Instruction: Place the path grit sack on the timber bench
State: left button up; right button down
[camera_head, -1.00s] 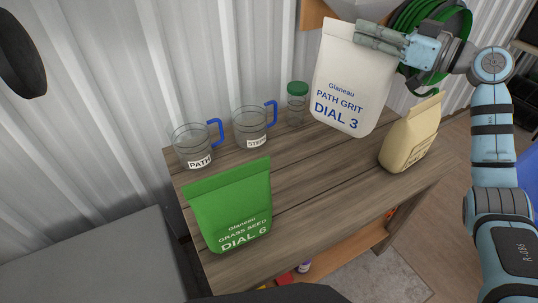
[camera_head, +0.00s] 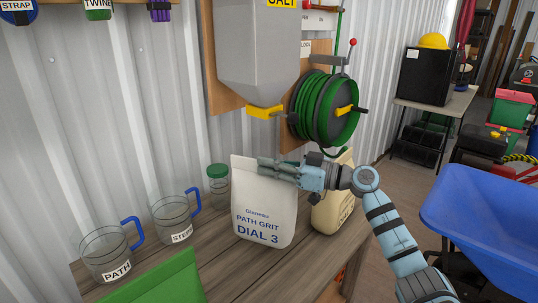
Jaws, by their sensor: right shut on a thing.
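The path grit sack (camera_head: 262,215) is white with blue lettering reading PATH GRIT DIAL 3. It is upright over the timber bench (camera_head: 225,268). My right gripper (camera_head: 270,165) is shut on its top edge, coming from the right. The sack's base looks at or very near the bench top; I cannot tell for sure whether it touches. My left gripper is not in view.
A grey hopper (camera_head: 258,50) and hose reel (camera_head: 322,108) hang above.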

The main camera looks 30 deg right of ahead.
aim_at(269, 182)
notch_tip(269, 182, down, 5)
jog(key=shift+r+b, duration=0.1)
jog(key=shift+b, duration=0.75)
jog(key=c, duration=2.1)
grip_release()
jog(key=shift+c, duration=0.2)
jog(key=o, duration=0.4)
jog(key=shift+c, duration=0.2)
jog(key=shift+s+a, duration=0.1)
